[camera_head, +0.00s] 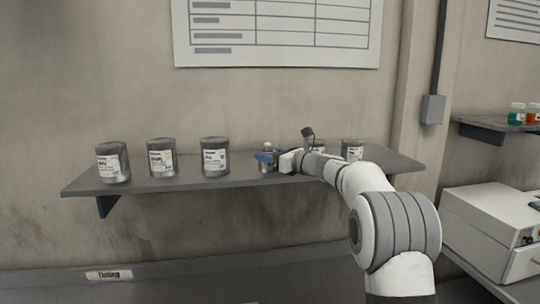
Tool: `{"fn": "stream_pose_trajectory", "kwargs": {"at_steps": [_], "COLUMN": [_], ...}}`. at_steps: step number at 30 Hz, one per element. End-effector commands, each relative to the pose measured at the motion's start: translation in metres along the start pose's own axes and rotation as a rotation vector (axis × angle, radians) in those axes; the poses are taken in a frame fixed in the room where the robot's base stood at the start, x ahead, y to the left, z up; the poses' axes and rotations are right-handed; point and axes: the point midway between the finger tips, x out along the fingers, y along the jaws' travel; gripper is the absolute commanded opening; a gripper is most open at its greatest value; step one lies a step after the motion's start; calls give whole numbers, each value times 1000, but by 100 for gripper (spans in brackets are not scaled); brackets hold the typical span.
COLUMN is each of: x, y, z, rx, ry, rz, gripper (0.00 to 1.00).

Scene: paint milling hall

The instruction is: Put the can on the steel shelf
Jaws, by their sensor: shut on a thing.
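A long grey steel shelf (240,182) is fixed to the wall. My gripper (266,157) reaches in from the right over the shelf, with blue parts at its tip. It is shut on a small grey can (267,167) with a light top, which looks upright. The can is at shelf height, in the gap right of the third larger can. I cannot tell whether its base touches the shelf. The jaws hide part of it.
A white machine (490,230) and a second shelf (500,124) are at far right.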

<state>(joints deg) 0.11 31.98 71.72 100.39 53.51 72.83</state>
Motion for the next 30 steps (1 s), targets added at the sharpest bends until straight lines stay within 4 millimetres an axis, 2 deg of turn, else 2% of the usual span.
{"fn": "stream_pose_trajectory", "kwargs": {"at_steps": [2,3,10,20,23,30], "x": [0,0,0,-1,-15,-68], "y": [0,0,0,-1,-1,-1], "z": [-3,-2,-2,3,-1,-3], "rx": [0,0,0,0,-1,-2], "ry": [-1,0,0,0,-1,-1], "rz": [0,0,-1,-1,-3,-5], "gripper": [22,55,74,75,75,75]}}
